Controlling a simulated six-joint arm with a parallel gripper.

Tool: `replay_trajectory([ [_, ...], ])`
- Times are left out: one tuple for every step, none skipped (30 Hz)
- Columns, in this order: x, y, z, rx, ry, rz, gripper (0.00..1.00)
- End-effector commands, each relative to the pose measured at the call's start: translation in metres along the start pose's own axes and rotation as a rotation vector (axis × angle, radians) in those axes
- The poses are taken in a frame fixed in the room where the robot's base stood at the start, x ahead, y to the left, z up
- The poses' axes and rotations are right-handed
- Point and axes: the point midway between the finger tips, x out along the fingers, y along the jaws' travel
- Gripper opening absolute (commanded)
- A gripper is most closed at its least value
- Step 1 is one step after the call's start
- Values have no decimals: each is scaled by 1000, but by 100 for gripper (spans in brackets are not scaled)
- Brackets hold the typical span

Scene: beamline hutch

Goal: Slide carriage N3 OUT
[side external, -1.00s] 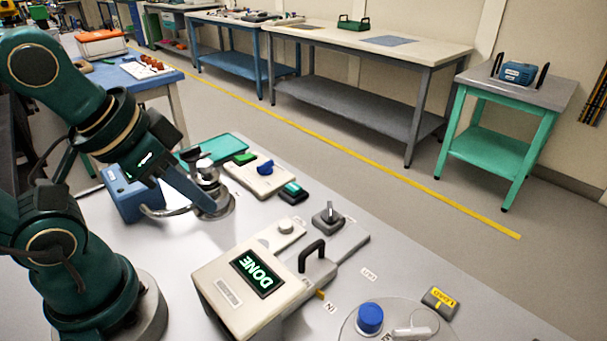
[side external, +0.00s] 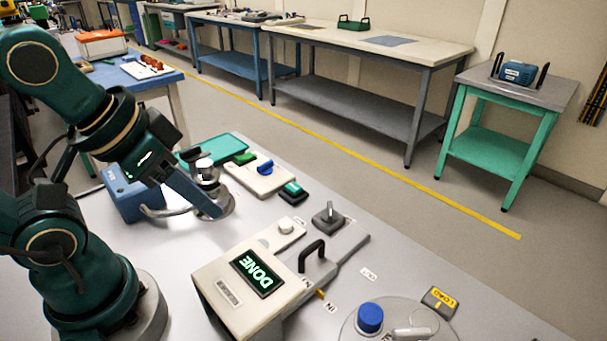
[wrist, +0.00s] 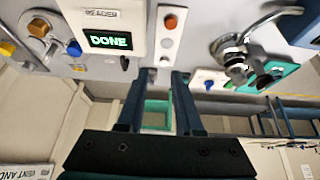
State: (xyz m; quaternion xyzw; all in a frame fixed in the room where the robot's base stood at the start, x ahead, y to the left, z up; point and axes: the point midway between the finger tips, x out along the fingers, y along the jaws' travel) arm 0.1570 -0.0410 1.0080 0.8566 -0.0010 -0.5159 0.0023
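The carriage, a grey block (side external: 318,274) with a black arched handle (side external: 312,251), sits against the right side of a cream box (side external: 225,290) whose screen (side external: 258,272) reads DONE. It stands nearer the IN label (side external: 330,307) than the OUT label (side external: 369,274); its own lettering is too small to read surely. My gripper (wrist: 163,76) is open and empty, its two fingers apart in the wrist view. In the side view it points down in front of the chrome fitting, well left of the handle; its tips are hard to make out there.
A grey block with a knob (side external: 328,216) stands behind the carriage. A chrome fitting (side external: 207,178), a cream panel with a blue knob (side external: 262,175) and a blue box (side external: 128,197) lie farther back. A round plate with a blue cap (side external: 370,318) is at front right.

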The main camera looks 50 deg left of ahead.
Motion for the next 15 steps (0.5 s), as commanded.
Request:
replay_trajectory([
  [-4,1,-5,-4,13,6,45],
  [-6,2,-9,-7,15,10,45],
  [-8,4,-14,-12,12,20,45],
  [-9,6,-20,-15,6,28,45],
  [-10,8,-24,-17,-4,36,45],
  [-11,11,-31,-21,-20,47,45],
  [-10,14,-36,-24,-33,57,45],
  [-9,16,-42,-26,-49,66,45],
  [-8,19,-49,-29,-72,79,45],
  [-6,22,-54,-31,-89,89,45],
  [-3,25,-59,-32,-107,97,45],
  [0,28,-65,-34,-133,109,45],
  [4,31,-70,-36,-151,119,45],
  [8,34,-74,-37,-170,126,45],
  [13,38,-80,-38,-196,137,45],
])
